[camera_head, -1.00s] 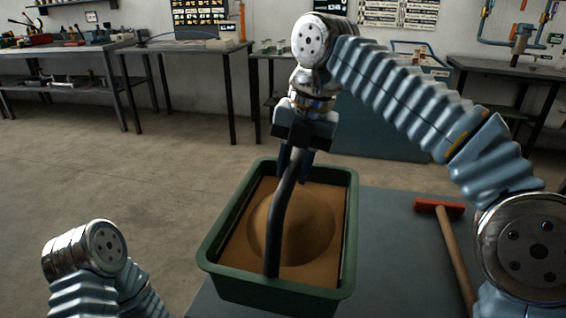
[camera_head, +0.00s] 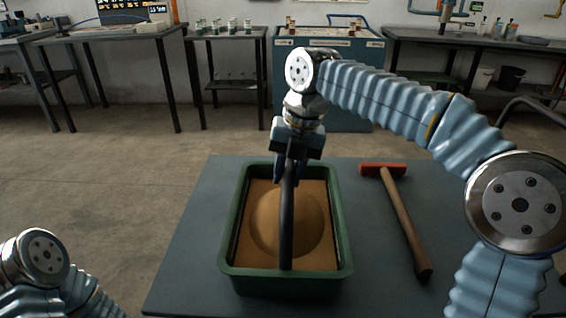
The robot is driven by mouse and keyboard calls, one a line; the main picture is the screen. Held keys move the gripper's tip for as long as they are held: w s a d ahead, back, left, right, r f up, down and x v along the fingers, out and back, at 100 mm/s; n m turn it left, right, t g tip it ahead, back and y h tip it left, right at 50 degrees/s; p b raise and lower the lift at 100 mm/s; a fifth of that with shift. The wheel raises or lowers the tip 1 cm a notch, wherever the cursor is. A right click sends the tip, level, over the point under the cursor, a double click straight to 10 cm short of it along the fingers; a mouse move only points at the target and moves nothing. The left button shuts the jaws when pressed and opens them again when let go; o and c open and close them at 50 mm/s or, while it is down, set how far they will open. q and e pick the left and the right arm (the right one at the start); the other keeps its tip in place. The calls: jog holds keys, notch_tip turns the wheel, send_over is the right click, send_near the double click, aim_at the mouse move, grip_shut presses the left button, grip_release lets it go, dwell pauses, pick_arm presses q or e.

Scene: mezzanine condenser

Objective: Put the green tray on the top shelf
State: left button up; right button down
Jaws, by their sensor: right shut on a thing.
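The green tray (camera_head: 342,228) is in the middle of the head view. It is filled with a brown, sand-like material (camera_head: 262,222) with a round shape in its middle. A dark handle bar (camera_head: 287,225) runs over it. My right gripper (camera_head: 290,172) is above the tray, shut on this handle. The tray appears over the dark table; a gap beneath it cannot be made out. Of my left arm, only links show at the lower left; its gripper is out of view. I cannot tell which surface is the top shelf.
A hammer (camera_head: 402,215) with a red head and wooden handle lies on the table (camera_head: 195,250), right of the tray. Behind are a small stand with jars (camera_head: 225,37), a blue-grey cabinet (camera_head: 345,105) and workbenches. Open floor lies between.

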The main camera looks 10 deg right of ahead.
jog(key=shift+f, duration=0.55)
jog(key=c, duration=0.8)
grip_release()
jog(key=shift+f, duration=0.15)
jog(key=shift+c, duration=0.2)
notch_tip(320, 180, up, 12)
jog(key=d+p, duration=0.1)
jog(key=d, duration=0.1)
jog(key=shift+s+p, duration=0.3)
jog(key=shift+s, duration=0.05)
jog(key=shift+d+f, duration=0.1)
